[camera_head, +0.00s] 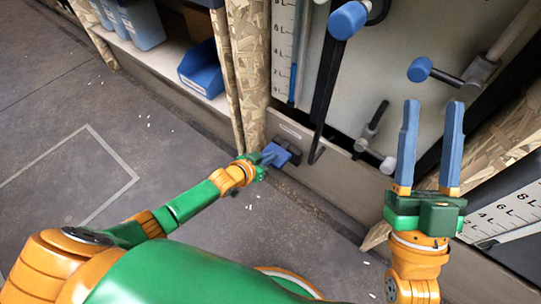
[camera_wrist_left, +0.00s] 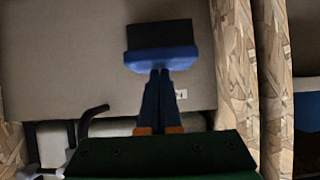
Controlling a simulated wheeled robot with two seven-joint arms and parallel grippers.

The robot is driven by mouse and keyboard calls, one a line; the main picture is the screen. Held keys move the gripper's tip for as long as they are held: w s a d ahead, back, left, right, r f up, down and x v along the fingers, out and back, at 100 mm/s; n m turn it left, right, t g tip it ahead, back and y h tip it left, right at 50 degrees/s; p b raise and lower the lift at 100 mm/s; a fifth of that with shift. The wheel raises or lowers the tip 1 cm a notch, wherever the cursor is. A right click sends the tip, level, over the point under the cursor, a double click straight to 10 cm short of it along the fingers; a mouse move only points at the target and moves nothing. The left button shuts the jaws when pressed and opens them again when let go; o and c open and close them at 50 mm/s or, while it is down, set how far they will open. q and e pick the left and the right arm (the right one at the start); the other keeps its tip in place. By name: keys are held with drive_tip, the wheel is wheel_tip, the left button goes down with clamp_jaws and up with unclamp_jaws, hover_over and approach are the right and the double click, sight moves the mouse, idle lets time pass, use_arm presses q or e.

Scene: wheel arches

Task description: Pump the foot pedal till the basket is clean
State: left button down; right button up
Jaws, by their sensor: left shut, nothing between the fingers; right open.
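The foot pedal (camera_head: 279,152) is a blue pad with a black part behind it, low at the front of the bench base. In the left wrist view the pedal (camera_wrist_left: 161,58) is straight ahead of the fingers. My left gripper (camera_head: 266,159) is shut and empty, with its fingertips (camera_wrist_left: 160,73) at the blue pad. They seem to touch it, but I cannot tell how hard they press. My right gripper (camera_head: 431,103) is open and empty, raised at the right with its fingers pointing up. I cannot make out the basket in either view.
Blue-knobbed levers (camera_head: 348,20) and a black hooked bar (camera_head: 325,95) stand above the pedal. A chipboard post (camera_head: 248,75) is just left of it. A shelf with blue bins (camera_head: 203,68) is further left. The floor (camera_head: 60,130) at left is open.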

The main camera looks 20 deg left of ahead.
use_arm(q)
drive_tip(key=shift+f+b, duration=1.05)
drive_tip(key=shift+f, duration=0.35)
wheel_tip(320, 180, up, 5)
drive_tip(key=p, duration=0.5)
drive_tip(key=shift+f, duration=0.15)
wheel_tip(320, 180, up, 6)
drive_tip(key=p, duration=0.6)
